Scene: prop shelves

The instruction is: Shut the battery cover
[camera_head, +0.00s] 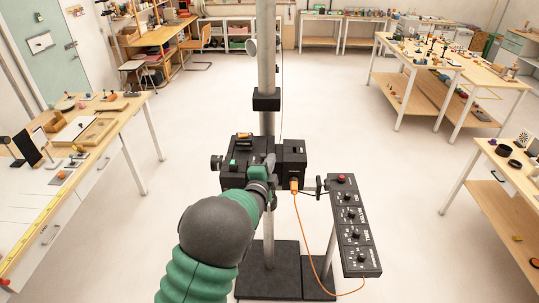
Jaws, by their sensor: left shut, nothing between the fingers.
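A black device (237,160) is mounted on an upright metal pole (267,60) in the middle of the view. A smaller black box (293,155) sits at its right side, with an orange plug (294,185) low on it. I cannot tell for sure which part is the battery cover or how far it is open. My left arm reaches up from the bottom, and my left gripper (265,168) is shut and empty in front of the device, by the gap between its two boxes. The gripper hides that part, and I cannot tell whether it touches. My right gripper is not in view.
A tilted black control panel (352,225) with several knobs stands to the right of the pole. An orange cable (308,235) hangs between plug and panel. A black base plate (257,283) lies below. Tables with small props stand left and right; the floor between is clear.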

